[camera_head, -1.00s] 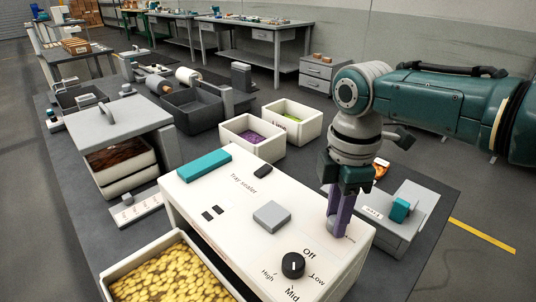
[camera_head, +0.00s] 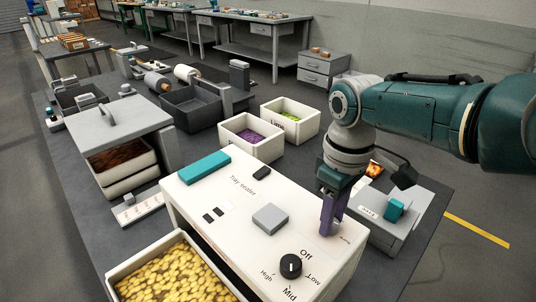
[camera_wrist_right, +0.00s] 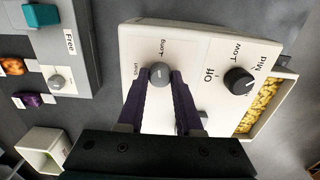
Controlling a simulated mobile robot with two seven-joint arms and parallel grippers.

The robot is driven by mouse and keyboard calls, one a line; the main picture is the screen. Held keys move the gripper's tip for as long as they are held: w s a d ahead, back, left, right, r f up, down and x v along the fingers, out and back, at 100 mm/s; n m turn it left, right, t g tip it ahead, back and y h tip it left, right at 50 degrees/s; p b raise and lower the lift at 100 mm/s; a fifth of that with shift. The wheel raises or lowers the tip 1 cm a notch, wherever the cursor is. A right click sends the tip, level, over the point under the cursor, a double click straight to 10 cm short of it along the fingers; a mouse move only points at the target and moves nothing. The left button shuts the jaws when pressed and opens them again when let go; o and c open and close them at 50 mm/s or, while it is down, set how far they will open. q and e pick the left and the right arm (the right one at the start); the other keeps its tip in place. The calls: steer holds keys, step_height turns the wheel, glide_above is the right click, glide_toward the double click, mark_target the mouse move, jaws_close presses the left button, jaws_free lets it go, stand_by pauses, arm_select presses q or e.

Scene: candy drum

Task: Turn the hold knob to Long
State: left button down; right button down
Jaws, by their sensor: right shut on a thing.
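The tray sealer (camera_head: 190,201) is a white box with printed labels on top. In the right wrist view, the grey round hold knob (camera_wrist_right: 160,72) sits on its panel, between the words Short and Long. My right gripper (camera_wrist_right: 161,78) is shut on this knob, with one purple finger on each side. In the head view my right gripper (camera_head: 327,229) points down at the sealer's right end and hides the knob. I cannot tell which word the knob's pointer faces. My left gripper is not in view.
A black knob (camera_head: 291,265) marked Off, Low, Mid and High stands close by on the panel. A tray of yellow candy (camera_head: 165,275) is at the front left. A grey box with a teal block (camera_head: 394,208) stands right of the sealer. White bins (camera_head: 252,147) stand behind.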

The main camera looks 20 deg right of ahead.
steer(key=shift+r+m, duration=0.1)
steer(key=shift+m, duration=0.9)
steer(key=c, duration=0.6)
jaws_free()
step_height(320, 180, up, 10)
steer(key=p, duration=0.6)
